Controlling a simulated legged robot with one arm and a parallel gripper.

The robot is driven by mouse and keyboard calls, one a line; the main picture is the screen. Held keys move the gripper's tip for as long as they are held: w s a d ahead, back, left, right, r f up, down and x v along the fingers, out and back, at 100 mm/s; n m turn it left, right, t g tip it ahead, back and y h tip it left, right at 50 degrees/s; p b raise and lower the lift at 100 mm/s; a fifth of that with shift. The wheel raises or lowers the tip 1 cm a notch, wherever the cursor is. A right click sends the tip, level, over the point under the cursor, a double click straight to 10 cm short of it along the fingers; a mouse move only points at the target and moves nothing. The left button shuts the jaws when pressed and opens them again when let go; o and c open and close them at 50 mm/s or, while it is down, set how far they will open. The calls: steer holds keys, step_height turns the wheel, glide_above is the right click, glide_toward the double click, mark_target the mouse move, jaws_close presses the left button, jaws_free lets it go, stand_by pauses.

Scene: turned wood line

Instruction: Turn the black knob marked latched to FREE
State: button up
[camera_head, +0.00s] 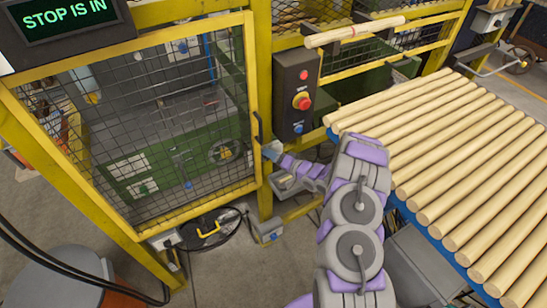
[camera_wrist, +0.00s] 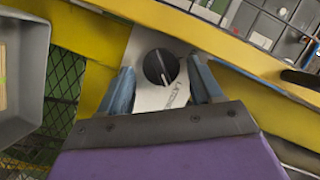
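The black knob (camera_wrist: 161,67) shows in the wrist view. It is round, with a pale pointer line, on a light plate (camera_wrist: 146,97) fixed to a yellow frame. My gripper (camera_wrist: 158,84) is open, with one blue-grey finger on each side of the knob and a gap between each finger and the knob. In the head view my gripper (camera_head: 273,152) is at the yellow post beside the mesh door (camera_head: 150,110), and it hides the knob there.
A dark control box (camera_head: 297,92) with a red button stands just above my gripper. A black door handle (camera_head: 258,128) is close by. Wooden rods (camera_head: 450,150) lie on a blue-edged rack at right. A sign (camera_head: 65,17) reads "STOP IS IN". Cables lie on the floor.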

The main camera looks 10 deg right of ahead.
steer(key=c, duration=0.9)
steer(key=shift+a+r+n+h+p, duration=0.15)
steer(key=shift+n+h+p, duration=0.5)
steer(key=shift+n, duration=0.55)
steer(key=o, duration=1)
steer(key=shift+o, duration=0.2)
